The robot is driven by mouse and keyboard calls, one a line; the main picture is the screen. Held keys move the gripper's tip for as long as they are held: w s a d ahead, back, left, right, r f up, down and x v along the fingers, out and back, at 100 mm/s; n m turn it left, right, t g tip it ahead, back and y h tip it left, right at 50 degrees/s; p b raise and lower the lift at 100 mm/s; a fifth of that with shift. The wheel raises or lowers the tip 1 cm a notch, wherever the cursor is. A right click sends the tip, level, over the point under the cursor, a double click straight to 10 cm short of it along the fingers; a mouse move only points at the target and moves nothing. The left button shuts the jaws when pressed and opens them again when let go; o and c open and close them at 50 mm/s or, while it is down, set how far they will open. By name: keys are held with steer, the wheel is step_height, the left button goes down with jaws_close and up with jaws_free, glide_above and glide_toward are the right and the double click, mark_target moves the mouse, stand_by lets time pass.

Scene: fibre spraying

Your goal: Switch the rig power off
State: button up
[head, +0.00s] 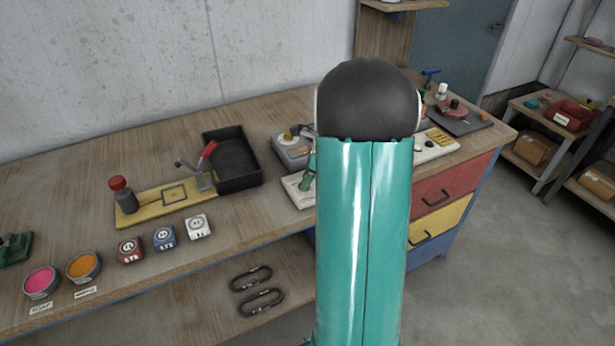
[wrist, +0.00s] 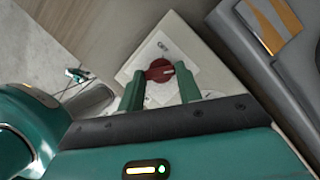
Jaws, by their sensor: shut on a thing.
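A red rotary knob (wrist: 159,70) sits on a white plate (wrist: 150,52) in the wrist view. My gripper (wrist: 160,85) has its two green fingers at either side of the knob and is shut on it. The knob's handle lies roughly crosswise between the fingertips. Small marks on the plate are too small to read. In the head view my gripper (head: 308,180) shows only in part, over a white panel (head: 293,188) on the bench. My own arm hides the knob and much of the panel there.
A grey box (head: 290,150) with a yellow knob stands just behind the panel. To the left are a black tray (head: 235,165), a yellow board (head: 150,205) and several small blocks and tins. Drawers (head: 445,190) stand at the right end. The floor at right is clear.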

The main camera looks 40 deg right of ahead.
steer(key=shift+n, duration=0.3)
steer(key=n, duration=0.2)
steer(key=n+g+y, duration=0.1)
steer(key=n, duration=0.1)
steer(key=n+g, duration=0.1)
steer(key=n, duration=0.1)
steer(key=shift+w+d+y, duration=0.15)
steer(key=shift+w+y, duration=0.15)
steer(key=n+g, duration=0.1)
steer(key=n, duration=0.2)
steer(key=shift+w+n+g, duration=0.15)
steer(key=shift+n+g, duration=0.15)
steer(key=shift+w+n+g, duration=0.1)
steer(key=shift+n+g, duration=0.6)
steer(key=shift+n, duration=1.1)
steer(key=o, duration=1)
